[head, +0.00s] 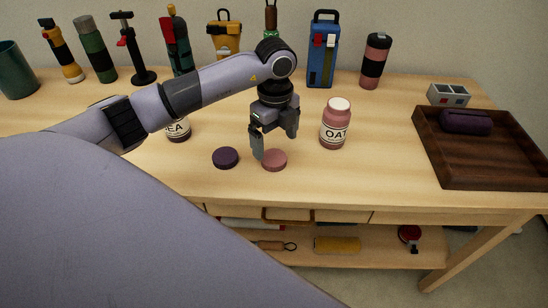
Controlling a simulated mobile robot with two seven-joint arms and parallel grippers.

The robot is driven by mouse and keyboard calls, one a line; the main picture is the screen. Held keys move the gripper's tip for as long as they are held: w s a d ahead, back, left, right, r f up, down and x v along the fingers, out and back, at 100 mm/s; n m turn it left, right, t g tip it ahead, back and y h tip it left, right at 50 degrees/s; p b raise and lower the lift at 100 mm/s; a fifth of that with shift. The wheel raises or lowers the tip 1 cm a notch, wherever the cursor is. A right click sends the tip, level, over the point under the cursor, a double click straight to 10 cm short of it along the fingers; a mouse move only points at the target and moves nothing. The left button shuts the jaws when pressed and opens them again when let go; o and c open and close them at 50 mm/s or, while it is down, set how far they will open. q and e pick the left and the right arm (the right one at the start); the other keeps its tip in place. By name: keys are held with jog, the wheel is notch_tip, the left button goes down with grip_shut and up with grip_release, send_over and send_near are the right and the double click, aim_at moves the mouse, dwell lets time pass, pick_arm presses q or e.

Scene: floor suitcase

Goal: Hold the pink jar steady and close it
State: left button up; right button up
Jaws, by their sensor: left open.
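The pink jar (335,127) stands upright on the table, right of my left gripper, with an "OAT" label and a pale, uncovered top. A pink lid (274,160) lies flat on the table, left of the jar. A dark purple lid (226,158) lies further left. My left gripper (275,148) points down, open, just above and beside the pink lid; one finger overlaps the lid's left edge in the view. I cannot tell whether it touches. A dark jar (178,130) labelled "EA" is partly hidden behind my left arm. My right gripper is not in view.
A dark wooden tray (480,172) with a purple case (466,121) stands at the right. A small grey box (449,95) is behind it. Bottles and tools line the wall, including a blue case (322,55). Table space between jar and tray is clear.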

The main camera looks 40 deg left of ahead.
aim_at(274, 157)
pick_arm(q)
jog(key=shift+a+f, duration=0.2)
jog(key=shift+f, duration=2.45)
jog(key=c, duration=1.1)
